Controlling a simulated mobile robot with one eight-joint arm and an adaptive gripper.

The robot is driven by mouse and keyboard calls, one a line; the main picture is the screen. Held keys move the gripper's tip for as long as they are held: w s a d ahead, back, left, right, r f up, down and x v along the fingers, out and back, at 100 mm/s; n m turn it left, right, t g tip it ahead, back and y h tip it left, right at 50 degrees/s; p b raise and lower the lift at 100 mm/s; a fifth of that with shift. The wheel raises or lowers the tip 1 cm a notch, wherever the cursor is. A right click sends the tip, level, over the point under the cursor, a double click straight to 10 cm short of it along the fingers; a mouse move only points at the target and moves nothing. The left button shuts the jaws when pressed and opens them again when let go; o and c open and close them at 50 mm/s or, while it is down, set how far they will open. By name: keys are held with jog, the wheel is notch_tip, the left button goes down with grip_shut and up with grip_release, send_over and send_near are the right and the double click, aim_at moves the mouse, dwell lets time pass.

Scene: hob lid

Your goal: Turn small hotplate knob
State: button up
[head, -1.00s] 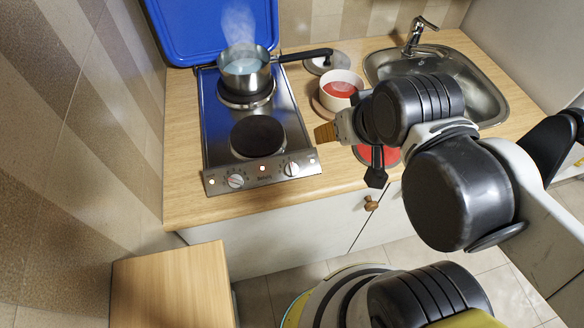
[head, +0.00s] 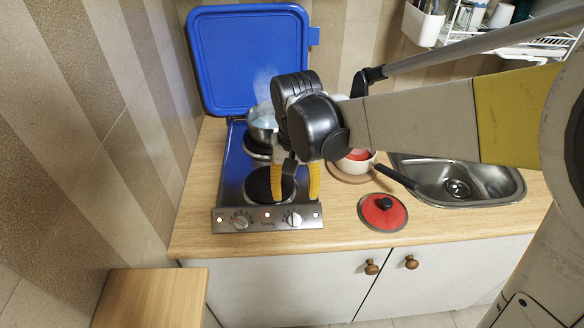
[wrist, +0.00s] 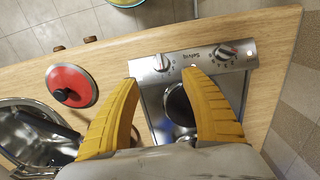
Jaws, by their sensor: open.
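The hob (head: 232,170) has two round knobs on its steel front panel, a left knob (head: 240,221) and a right knob (head: 294,219). I cannot tell from the markings which one serves the small hotplate. My gripper (head: 296,199) points down over the front hotplate (head: 258,184), close behind the right knob. Its yellow fingers are open and empty. In the wrist view the open fingers (wrist: 161,82) lie on either side of the line to the right knob (wrist: 162,63); the left knob (wrist: 226,52) is outside them. Contact with the panel is not visible.
A steaming pot (head: 262,122) stands on the rear hotplate, partly hidden by my arm. The blue hob lid (head: 250,50) stands raised behind. A red pan lid (head: 382,212), a red-and-white pot (head: 352,165) and the sink (head: 480,180) lie to the right.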

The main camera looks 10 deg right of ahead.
aim_at(295, 217)
notch_tip(295, 217, down, 10)
jog(key=b, duration=0.4)
jog(key=shift+f, duration=0.25)
grip_shut()
